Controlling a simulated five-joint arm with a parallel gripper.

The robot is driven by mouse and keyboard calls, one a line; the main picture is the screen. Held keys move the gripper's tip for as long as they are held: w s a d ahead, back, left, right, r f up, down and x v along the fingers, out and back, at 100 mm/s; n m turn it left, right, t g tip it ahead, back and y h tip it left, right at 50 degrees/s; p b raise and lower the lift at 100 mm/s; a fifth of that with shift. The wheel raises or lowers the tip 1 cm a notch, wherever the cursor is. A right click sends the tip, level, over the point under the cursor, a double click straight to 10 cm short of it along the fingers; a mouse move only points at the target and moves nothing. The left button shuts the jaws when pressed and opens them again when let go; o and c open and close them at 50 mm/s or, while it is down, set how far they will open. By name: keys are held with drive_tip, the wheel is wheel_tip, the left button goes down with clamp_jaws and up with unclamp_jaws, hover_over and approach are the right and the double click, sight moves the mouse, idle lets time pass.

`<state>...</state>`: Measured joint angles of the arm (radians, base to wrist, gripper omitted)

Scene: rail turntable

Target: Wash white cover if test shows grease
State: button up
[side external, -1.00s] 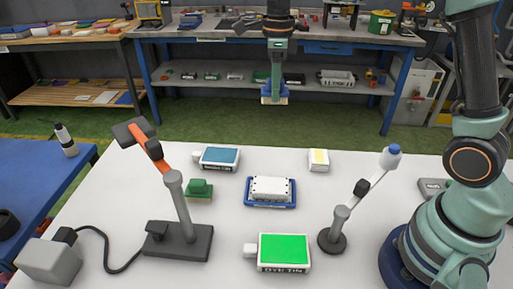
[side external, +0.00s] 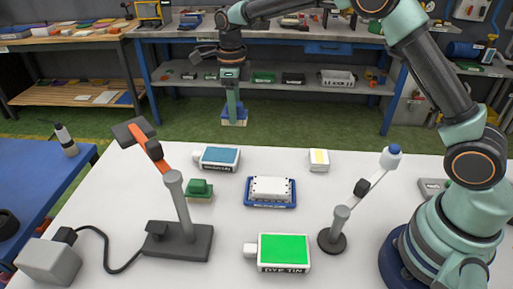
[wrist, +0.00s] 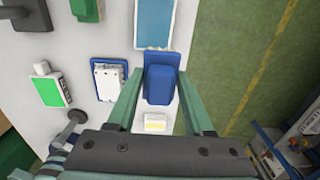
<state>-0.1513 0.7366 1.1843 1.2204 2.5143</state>
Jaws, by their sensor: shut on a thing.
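The white cover (side external: 270,187) sits on a blue tray (side external: 270,205) near the middle of the white table. It also shows in the wrist view (wrist: 108,80), left of my fingers. My gripper (side external: 233,108) is raised beyond the table's far edge in the side view. It is shut on a blue-handled pad (wrist: 160,86), whose pale underside edge shows in the side view (side external: 234,122). A green-topped tin (side external: 284,250), marked DYE TIN, stands at the front. A blue-topped tin (side external: 220,157), its label unreadable, stands at the back left.
A green block with a grip (side external: 199,189) lies left of the tray. A white box with a yellow strip (side external: 319,160) stands at the back right. An orange-armed lamp (side external: 180,215) and a blue-tipped stand (side external: 338,225) rise from the table. The space between tray and dye tin is clear.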

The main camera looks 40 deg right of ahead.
approach(220, 154)
drive_tip(key=shift+a, duration=0.1)
idle(0.3)
drive_tip(key=shift+s+f, duration=0.1)
drive_tip(key=shift+f, duration=2.35)
drive_tip(key=shift+f, duration=0.6)
drive_tip(key=shift+r, duration=0.1)
wheel_tip(220, 154, up, 7)
idle(0.7)
idle(0.4)
